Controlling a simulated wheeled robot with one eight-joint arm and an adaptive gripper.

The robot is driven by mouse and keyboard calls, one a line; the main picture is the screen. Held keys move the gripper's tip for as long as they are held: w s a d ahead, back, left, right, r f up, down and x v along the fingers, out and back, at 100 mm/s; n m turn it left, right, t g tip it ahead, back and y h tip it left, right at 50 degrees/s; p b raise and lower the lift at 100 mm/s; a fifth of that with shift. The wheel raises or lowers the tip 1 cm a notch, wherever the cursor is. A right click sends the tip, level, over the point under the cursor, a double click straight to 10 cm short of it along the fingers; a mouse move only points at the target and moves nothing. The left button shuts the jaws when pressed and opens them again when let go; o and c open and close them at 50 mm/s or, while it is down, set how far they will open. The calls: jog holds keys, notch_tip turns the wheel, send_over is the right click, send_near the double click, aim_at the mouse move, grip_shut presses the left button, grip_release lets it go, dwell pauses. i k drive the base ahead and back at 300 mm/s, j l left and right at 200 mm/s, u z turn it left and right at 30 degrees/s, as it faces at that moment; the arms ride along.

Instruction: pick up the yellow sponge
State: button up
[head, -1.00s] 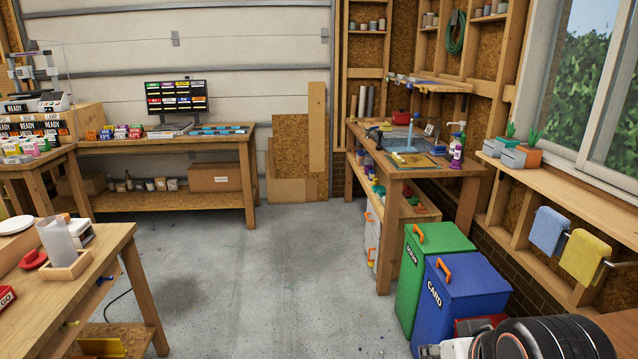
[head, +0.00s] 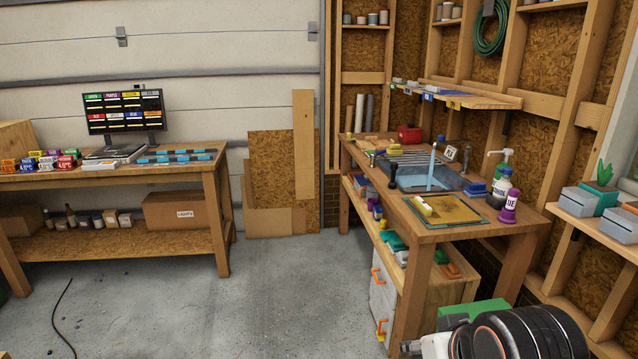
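No thing in the head view can be told for certain as the yellow sponge. A small yellow and white block (head: 423,206) lies on the yellowish tray (head: 453,215) at the front of the right workbench. My arm shows as dark rounded links at the bottom right, in front of the bench. The fingers of my gripper are not in view, so what it holds is hidden.
The right workbench (head: 477,234) carries a grey basin (head: 445,181), a purple-capped bottle (head: 508,208) and a pump bottle (head: 500,170). A shelf below it holds small items. A second bench (head: 190,166) stands left. The concrete floor (head: 290,290) between them is clear, except a black cable (head: 60,310).

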aim_at(393, 150)
jog(key=i+j+z, duration=0.2)
jog(key=i, duration=0.45)
jog(key=i+j+z, duration=0.2)
jog(key=i, duration=0.45)
jog(key=i+j+u, duration=0.3)
jog(key=i+j, duration=0.25)
jog(key=j, duration=0.15)
jog(key=i+j+u, duration=0.35)
jog(key=i+j, duration=0.2)
jog(key=i+z, duration=0.2)
jog(key=i, duration=0.25)
jog(key=i+j+z, duration=0.15)
jog(key=i, duration=0.35)
jog(key=i+j+z, duration=0.2)
jog(key=i, duration=0.25)
jog(key=i+j+z, duration=0.15)
jog(key=i, duration=0.3)
jog(key=i+l+z, duration=0.1)
jog(key=z, duration=0.3)
jog(key=i+z, duration=0.5)
jog(key=z, duration=0.3)
jog(key=i+j+z, duration=0.15)
jog(key=z, duration=0.3)
jog(key=i+j+z, duration=0.2)
jog(key=z, duration=0.2)
jog(key=i+j+z, duration=0.3)
